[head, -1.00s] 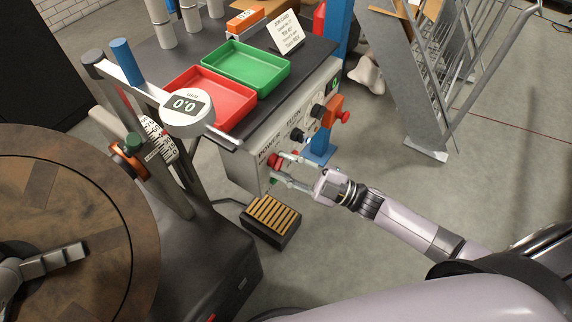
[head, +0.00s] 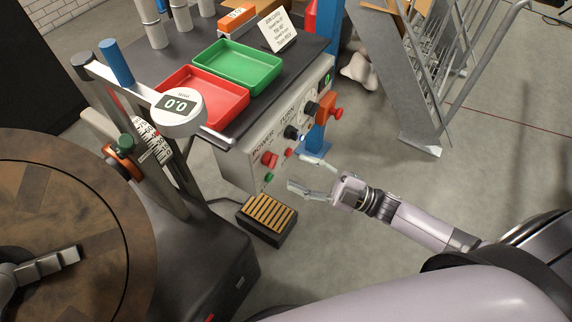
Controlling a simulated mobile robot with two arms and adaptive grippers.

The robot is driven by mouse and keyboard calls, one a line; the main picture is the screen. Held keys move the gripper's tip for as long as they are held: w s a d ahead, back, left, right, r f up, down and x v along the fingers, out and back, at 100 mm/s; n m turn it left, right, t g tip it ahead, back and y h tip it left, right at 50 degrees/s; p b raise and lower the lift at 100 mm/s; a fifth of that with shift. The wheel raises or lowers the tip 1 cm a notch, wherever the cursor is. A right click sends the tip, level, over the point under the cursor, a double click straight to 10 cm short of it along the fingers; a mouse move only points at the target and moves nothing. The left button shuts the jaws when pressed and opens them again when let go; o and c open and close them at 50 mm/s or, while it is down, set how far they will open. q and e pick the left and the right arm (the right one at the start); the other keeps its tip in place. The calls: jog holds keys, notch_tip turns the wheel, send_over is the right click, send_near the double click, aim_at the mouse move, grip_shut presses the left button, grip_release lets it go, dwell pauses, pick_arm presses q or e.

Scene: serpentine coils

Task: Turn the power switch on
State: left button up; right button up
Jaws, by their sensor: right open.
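The power switch is a red knob (head: 269,159) below the printed word POWER on the front of the grey control box (head: 236,170). I cannot tell from its shape whether it stands at on or off. A small green button or lamp (head: 269,177) sits below it, and a small red one (head: 288,152) to its right. My right gripper (head: 297,172) is open and empty, to the right of the knob and apart from it, with its fingers pointing toward the panel. My left gripper is not in view.
A red tray (head: 216,91) and a green tray (head: 238,66) sit on top of the box. A ribbed foot pedal (head: 267,219) lies on the floor below. A round turntable (head: 100,190) fills the left. Floor on the right is clear up to a metal rack (head: 400,90).

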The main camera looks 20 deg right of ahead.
jog(key=v, duration=0.6)
dwell(0.3)
jog(key=s+d+f+m+h+p, duration=0.15)
jog(key=f+m+h, duration=0.3)
jog(key=f, duration=0.45)
jog(key=s+d+f+m+h+b, duration=0.1)
jog(key=d+f+m+h, duration=0.3)
jog(key=f, duration=0.6)
jog(key=s+d+f+m+h+p, duration=0.1)
jog(key=d+f+m+h, duration=0.1)
jog(key=f+m+h, duration=0.5)
jog(key=s+a+f+g, duration=0.2)
jog(key=s+f, duration=0.4)
jog(key=s, duration=0.3)
jog(key=s+a+f+m+g+h, duration=0.1)
jog(key=s+a+f+g, duration=0.1)
jog(key=s+f+g, duration=0.3)
jog(key=s+a+f+m+g+p, duration=0.1)
jog(key=s+a+f+g, duration=0.2)
jog(key=s+f, duration=0.4)
jog(key=s+g, duration=0.1)
jog(key=s, duration=0.5)
jog(key=shift+s+f+h, duration=0.35)
jog(key=shift+f, duration=0.05)
